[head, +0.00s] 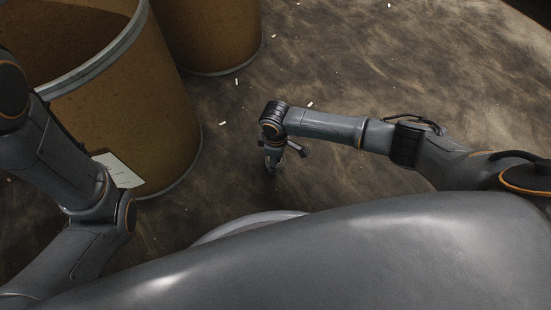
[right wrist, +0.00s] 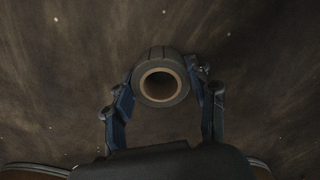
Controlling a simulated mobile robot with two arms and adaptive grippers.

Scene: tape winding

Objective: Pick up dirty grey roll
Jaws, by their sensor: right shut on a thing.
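The dirty grey roll (right wrist: 161,57) shows in the right wrist view, with a brown core ring and an open hole facing the camera. My right gripper (right wrist: 164,88) has one blue-black finger on each side of the roll and is shut on it. In the head view my right gripper (head: 274,163) points down at the dark floor, beside the near drum. The roll cannot be made out there. How far the roll is from the floor cannot be told. My left arm comes in at the left edge of the head view, but its gripper is out of sight.
A large open brown drum (head: 148,110) with a grey metal rim and a white label (head: 118,171) stands at the left. A second brown drum (head: 212,35) stands behind it. Small pale scraps (head: 222,124) lie on the stained floor (head: 340,60). The floor beyond my right arm is mostly clear.

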